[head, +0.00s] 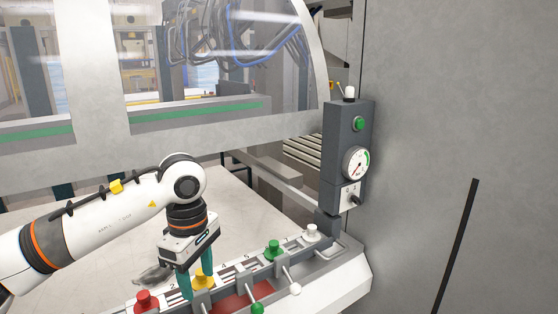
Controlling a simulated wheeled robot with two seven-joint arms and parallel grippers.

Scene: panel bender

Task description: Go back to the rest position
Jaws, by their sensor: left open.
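My left arm comes in from the left, and my left gripper (195,288) points down over the control console (327,267). Its two green fingers are apart, near the yellow button (203,279), and nothing shows between them that it holds. I cannot tell whether a finger touches the button or the console. A red button (146,300) is to the left of the fingers, and a green button (273,250) and a white button (311,232) are to the right. My right gripper is not in view.
A grey control post (331,148) with a green button (359,124), a gauge (355,163) and a switch stands at the console's right end. White-knobbed (295,289) and green-knobbed (257,309) levers stick up in front. A large grey wall (440,120) fills the right. A framed window is behind.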

